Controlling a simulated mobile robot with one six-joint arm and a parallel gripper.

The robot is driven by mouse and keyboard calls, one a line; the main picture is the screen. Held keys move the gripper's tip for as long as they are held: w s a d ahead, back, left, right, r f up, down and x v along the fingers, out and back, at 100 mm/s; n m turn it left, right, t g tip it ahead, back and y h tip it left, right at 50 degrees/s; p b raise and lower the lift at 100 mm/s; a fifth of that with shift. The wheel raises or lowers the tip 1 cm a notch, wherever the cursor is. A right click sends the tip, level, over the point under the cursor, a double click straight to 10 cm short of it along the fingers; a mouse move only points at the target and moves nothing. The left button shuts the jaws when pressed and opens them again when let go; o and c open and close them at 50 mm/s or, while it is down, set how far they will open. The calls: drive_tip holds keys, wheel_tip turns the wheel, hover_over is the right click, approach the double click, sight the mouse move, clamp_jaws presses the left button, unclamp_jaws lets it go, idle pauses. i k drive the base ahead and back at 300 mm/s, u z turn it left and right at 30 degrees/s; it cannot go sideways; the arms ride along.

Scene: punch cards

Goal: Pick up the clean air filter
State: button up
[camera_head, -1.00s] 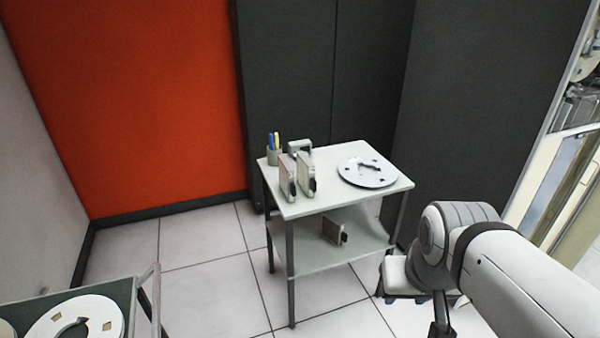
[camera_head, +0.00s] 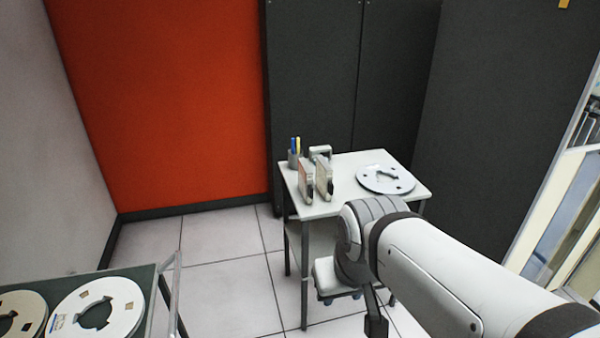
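Two upright framed panels that look like air filters stand side by side on the white table (camera_head: 335,197). The left panel (camera_head: 305,183) shows a reddish face and the right panel (camera_head: 324,180) a pale, beige one. The pale one looks like the clean air filter, but they are small and I cannot be sure. My gripper (camera_head: 376,322) is at the bottom of the view, at the end of my white arm, low in front of the table and apart from the panels. Its fingers are too dark and small to read.
A pen cup (camera_head: 294,156), a grey handled object (camera_head: 320,152) and a white reel (camera_head: 385,179) share the tabletop. A white stool (camera_head: 330,279) stands partly behind my arm. A cart (camera_head: 150,285) with reels is at lower left. Tiled floor (camera_head: 225,290) lies clear between.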

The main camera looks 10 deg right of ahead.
sight(324, 178)
drive_tip(key=z, duration=0.05)
drive_tip(key=i, duration=1)
drive_tip(key=u, duration=0.1)
